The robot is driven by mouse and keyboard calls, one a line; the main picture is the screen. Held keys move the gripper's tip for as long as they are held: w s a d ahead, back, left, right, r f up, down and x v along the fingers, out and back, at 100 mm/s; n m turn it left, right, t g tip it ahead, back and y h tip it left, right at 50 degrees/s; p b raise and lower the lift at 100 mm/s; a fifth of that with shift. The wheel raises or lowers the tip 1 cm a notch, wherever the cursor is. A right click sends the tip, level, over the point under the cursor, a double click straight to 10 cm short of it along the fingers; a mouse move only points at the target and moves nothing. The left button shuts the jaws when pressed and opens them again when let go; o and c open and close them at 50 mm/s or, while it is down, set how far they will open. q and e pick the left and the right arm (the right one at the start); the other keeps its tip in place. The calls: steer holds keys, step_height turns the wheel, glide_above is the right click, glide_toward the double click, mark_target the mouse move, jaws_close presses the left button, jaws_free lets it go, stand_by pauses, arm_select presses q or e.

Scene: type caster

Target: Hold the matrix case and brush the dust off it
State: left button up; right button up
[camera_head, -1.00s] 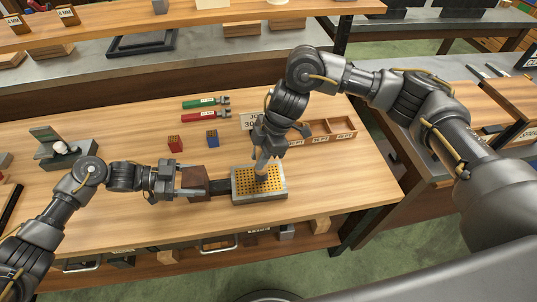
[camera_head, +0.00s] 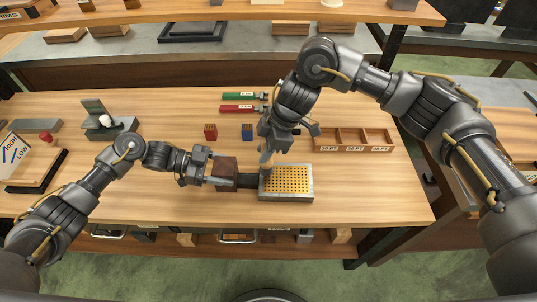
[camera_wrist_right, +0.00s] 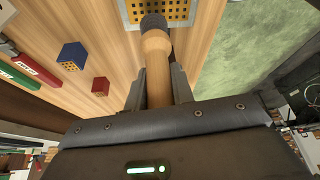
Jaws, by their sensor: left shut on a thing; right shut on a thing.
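The matrix case (camera_head: 306,197) is a grey frame with a yellow dotted grid, lying flat near the table's front. A dark bar (camera_head: 248,181) joins its left side to a brown block (camera_head: 225,168). My left gripper (camera_head: 222,177) is shut on this brown block handle. My right gripper (camera_head: 267,146) is shut on the brush (camera_head: 266,160), pointing down at the case's upper left corner. In the right wrist view the brush's wooden handle (camera_wrist_right: 157,75) ends in dark bristles (camera_wrist_right: 153,22) overlapping the case's edge (camera_wrist_right: 133,12). I cannot tell whether the bristles touch it.
A red block (camera_head: 210,132) and a blue block (camera_head: 247,132) stand behind the case. Green-handled (camera_head: 240,96) and red-handled (camera_head: 238,109) tools lie farther back. A wooden compartment tray (camera_head: 368,140) is at right. The table right of the case is clear.

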mark_target(263, 140)
steer(key=shift+r, duration=2.7)
arm_select(q)
steer(key=o, duration=1.1)
steer(key=v, duration=1.2)
